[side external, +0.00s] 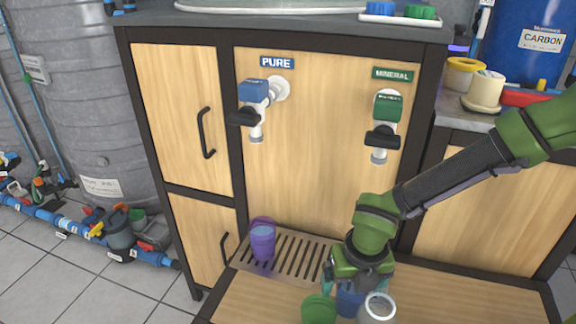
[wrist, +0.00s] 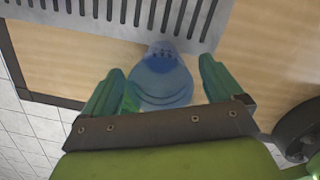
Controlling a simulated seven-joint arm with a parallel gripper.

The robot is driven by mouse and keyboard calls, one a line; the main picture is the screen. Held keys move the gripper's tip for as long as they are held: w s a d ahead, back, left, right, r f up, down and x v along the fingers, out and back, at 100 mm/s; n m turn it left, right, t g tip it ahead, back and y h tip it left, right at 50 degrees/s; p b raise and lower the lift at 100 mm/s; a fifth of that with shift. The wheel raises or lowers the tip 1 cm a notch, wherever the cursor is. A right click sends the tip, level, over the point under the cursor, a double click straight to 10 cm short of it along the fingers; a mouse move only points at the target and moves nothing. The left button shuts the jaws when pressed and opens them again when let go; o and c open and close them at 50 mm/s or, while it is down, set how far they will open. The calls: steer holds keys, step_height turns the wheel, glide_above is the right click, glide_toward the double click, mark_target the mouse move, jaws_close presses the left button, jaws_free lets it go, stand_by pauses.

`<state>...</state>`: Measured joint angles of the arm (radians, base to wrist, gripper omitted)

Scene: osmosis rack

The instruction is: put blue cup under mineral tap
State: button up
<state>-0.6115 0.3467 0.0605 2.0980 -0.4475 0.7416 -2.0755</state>
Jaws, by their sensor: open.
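The blue cup (side external: 349,302) stands on the wooden shelf, in front of the slotted drip grate (side external: 292,258). It also shows in the wrist view (wrist: 162,80), between my fingers. My gripper (side external: 352,283) is open and low over the cup. In the wrist view my gripper (wrist: 160,75) has a finger on each side of the cup, with a gap visible at least on the right. The mineral tap (side external: 385,125), with a green body and black lever, is on the panel above and behind the cup. My gripper hides part of the cup in the side view.
A green cup (side external: 319,310) is close left of the blue cup and a grey-white cup (side external: 377,307) close right. A purple cup (side external: 262,240) stands on the grate's left part, below the pure tap (side external: 255,100). My arm covers the grate's right part.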

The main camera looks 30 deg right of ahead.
steer(key=shift+w+f, duration=0.1)
steer(key=shift+f, duration=0.75)
steer(key=shift+c, duration=0.2)
steer(key=c, duration=1)
steer(key=shift+w+d, duration=2.65)
steer(key=shift+d, duration=0.1)
steer(key=shift+c, duration=0.2)
steer(key=o, duration=1.1)
